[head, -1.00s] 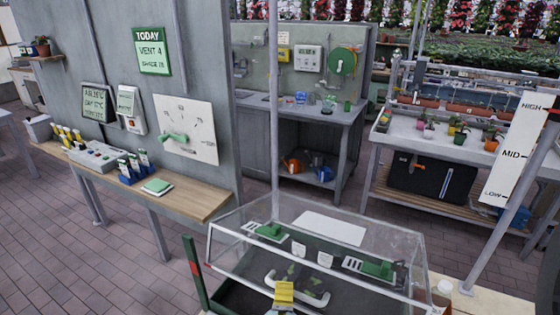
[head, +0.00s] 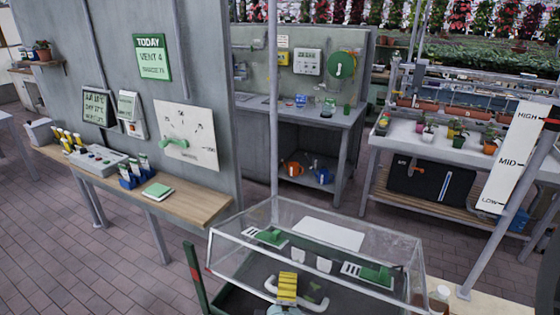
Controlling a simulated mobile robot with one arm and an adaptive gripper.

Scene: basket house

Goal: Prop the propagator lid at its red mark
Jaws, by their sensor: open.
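The propagator's clear lid (head: 330,233) is at the bottom centre of the head view, over a dark green tray (head: 228,291). A white curved handle (head: 315,302) shows at its front. A green upright post (head: 196,276) with a red mark (head: 195,271) stands at the lid's front left corner. My gripper (head: 287,287), with yellow finger parts, is at the handle, overlapping its left part in the picture. It is open. I cannot tell whether it touches the handle. The lower front of the propagator is cut off by the frame edge.
Green vents (head: 268,236) and white labels show in and on the propagator. A small brown bottle (head: 440,295) stands by its right corner. A metal pole rises behind it. A wall shelf (head: 190,207) is at left. Paved floor (head: 110,255) is clear to the left.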

